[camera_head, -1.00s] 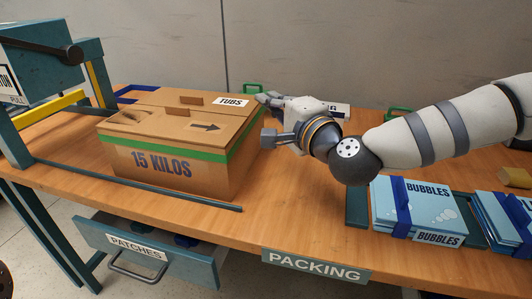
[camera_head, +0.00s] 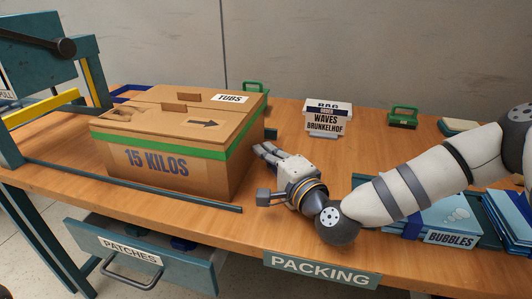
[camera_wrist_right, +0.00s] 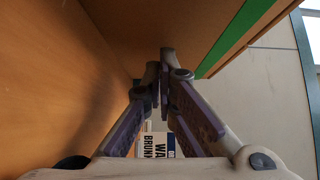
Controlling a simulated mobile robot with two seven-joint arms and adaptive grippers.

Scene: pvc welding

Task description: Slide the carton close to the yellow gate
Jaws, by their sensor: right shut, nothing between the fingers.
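The brown carton (camera_head: 168,172), with a green band and "15 KILOS" on its front, stands upright on the table. The yellow gate (camera_head: 42,108) shows as yellow bars in a teal frame at the left, with a gap between it and the carton. My right gripper (camera_head: 258,149) is shut and empty, low beside the carton's right side. Its fingertips also meet in the right wrist view (camera_wrist_right: 160,62), in front of the carton's side (camera_wrist_right: 190,22). I cannot tell whether they touch it. My left gripper is not in view.
A teal rail (camera_head: 130,188) runs along the carton's front. A "WAVES BRUNKELHOF" box (camera_head: 327,121) and a green-handled item (camera_head: 403,117) stand behind. Packs marked "BUBBLES" (camera_head: 450,238) lie at the right. The drawer marked "PATCHES" (camera_head: 140,255) hangs open below.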

